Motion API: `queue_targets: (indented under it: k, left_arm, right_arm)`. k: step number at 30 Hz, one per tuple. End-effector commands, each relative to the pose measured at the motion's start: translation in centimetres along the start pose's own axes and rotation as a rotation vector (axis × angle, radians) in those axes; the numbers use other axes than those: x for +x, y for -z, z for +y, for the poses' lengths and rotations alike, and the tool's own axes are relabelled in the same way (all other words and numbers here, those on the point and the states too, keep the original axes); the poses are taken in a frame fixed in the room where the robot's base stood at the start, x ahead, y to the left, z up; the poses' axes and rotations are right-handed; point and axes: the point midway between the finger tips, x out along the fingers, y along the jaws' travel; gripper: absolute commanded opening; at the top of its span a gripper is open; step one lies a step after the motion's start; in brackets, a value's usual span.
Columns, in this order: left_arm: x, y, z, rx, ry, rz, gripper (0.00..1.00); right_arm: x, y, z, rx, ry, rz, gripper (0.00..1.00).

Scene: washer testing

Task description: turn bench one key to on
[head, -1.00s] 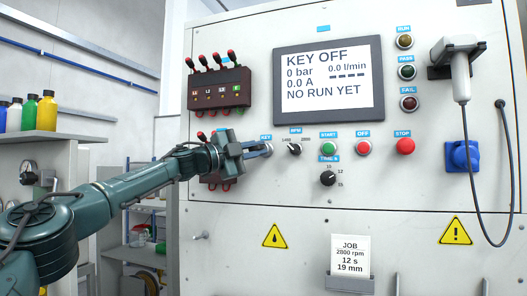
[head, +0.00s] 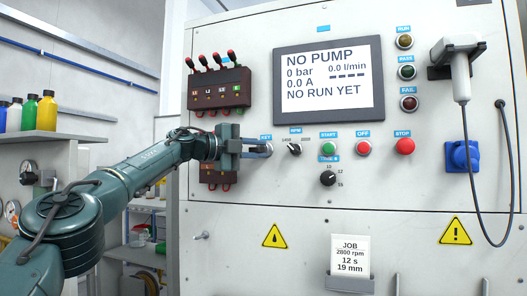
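The bench panel (head: 330,185) fills the right of the head view. Its screen (head: 328,84) reads NO PUMP, 0 bar, 0.0 A, NO RUN YET. The key switch sits under the blue KEY label (head: 265,138), at the left end of the control row. My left gripper (head: 262,149) is at the key, its fingers pointing right and reaching over it. The fingers hide most of the key, and I cannot make out the gap between them. My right gripper is not in view.
Right of the key are the RPM knob (head: 294,149), the green START button (head: 328,147), the OFF button (head: 363,147) and the red STOP button (head: 405,146). The time knob (head: 328,178) is below. A terminal box (head: 219,91) juts out above my gripper.

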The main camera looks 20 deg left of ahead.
Motion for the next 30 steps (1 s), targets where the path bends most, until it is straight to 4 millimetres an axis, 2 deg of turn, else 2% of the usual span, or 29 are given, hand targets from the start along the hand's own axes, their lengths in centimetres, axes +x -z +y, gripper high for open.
queue_targets:
  k: [1,6,13,17,20,30]
  left_arm:
    - [0.0,0.0,0.0,0.0,0.0,0.0,0.22]
    - [0.0,0.0,0.0,-0.001,0.001,-0.001,0.36]
    - [-0.1,-0.1,0.0,-0.001,0.002,-0.002,0.36]
    - [-0.9,-0.2,0.2,-0.001,0.004,-0.004,0.36]
    - [-2.5,-0.2,0.5,0.0,0.006,-0.004,0.36]
    - [-9.9,-0.1,0.3,0.0,0.006,-0.003,0.36]
  right_arm:
    - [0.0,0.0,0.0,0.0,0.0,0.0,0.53]
    - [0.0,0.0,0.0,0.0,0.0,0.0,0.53]
    - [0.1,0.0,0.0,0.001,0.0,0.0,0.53]
    - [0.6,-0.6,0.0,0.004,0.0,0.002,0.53]
    - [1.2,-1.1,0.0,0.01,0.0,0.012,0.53]
    - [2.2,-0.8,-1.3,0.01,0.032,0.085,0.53]
